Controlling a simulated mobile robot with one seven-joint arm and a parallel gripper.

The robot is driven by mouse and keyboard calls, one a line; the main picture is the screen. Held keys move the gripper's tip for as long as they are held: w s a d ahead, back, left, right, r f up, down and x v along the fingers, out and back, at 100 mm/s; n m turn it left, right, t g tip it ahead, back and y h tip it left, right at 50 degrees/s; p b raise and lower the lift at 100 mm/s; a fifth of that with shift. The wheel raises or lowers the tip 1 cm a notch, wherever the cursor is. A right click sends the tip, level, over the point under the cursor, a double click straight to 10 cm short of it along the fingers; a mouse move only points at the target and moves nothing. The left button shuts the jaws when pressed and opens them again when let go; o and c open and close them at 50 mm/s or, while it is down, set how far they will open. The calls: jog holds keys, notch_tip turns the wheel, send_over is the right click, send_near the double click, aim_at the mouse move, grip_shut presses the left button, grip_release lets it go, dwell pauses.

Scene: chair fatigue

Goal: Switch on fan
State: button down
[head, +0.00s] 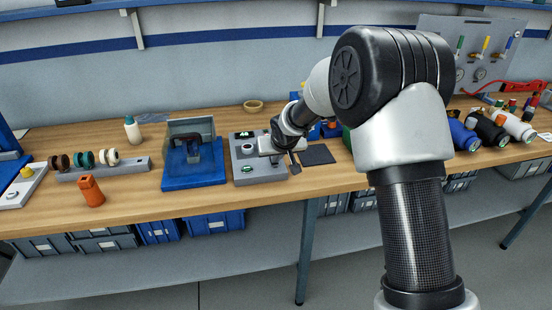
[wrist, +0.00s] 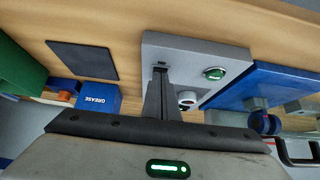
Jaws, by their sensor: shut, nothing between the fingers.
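No fan can be made out in either view. A grey control box (head: 262,177) stands on the bench, with a green-lit display (head: 245,134), a round knob (head: 248,148) and a green rocker switch (head: 247,167). The green switch also shows in the wrist view (wrist: 214,73). My gripper (head: 276,160) is over the right part of the box. In the wrist view my gripper (wrist: 160,72) is shut and empty, its tips at a small dark spot on the box top, beside the green switch. I cannot tell whether they touch.
A blue fixture (head: 195,177) stands close left of the box. A dark mat (head: 317,154) lies to the right, with a blue grease box (wrist: 98,97) near it. An orange holder (head: 91,192) and a spool rack (head: 105,168) are farther left. Bare bench lies in front.

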jog(key=shift+r, duration=0.35)
notch_tip(320, 180, up, 5)
jog(key=p, duration=0.2)
jog(key=shift+s+f+p, duration=0.15)
jog(key=shift+f+p, duration=0.05)
jog(key=shift+p, duration=0.15)
jog(key=s+d+r, duration=0.2)
jog(key=s+r, duration=0.3)
jog(key=s, duration=0.2)
jog(key=shift+s+d+r+b, duration=0.15)
jog(key=shift+s+r+b, duration=0.1)
jog(key=shift+s+b, duration=0.15)
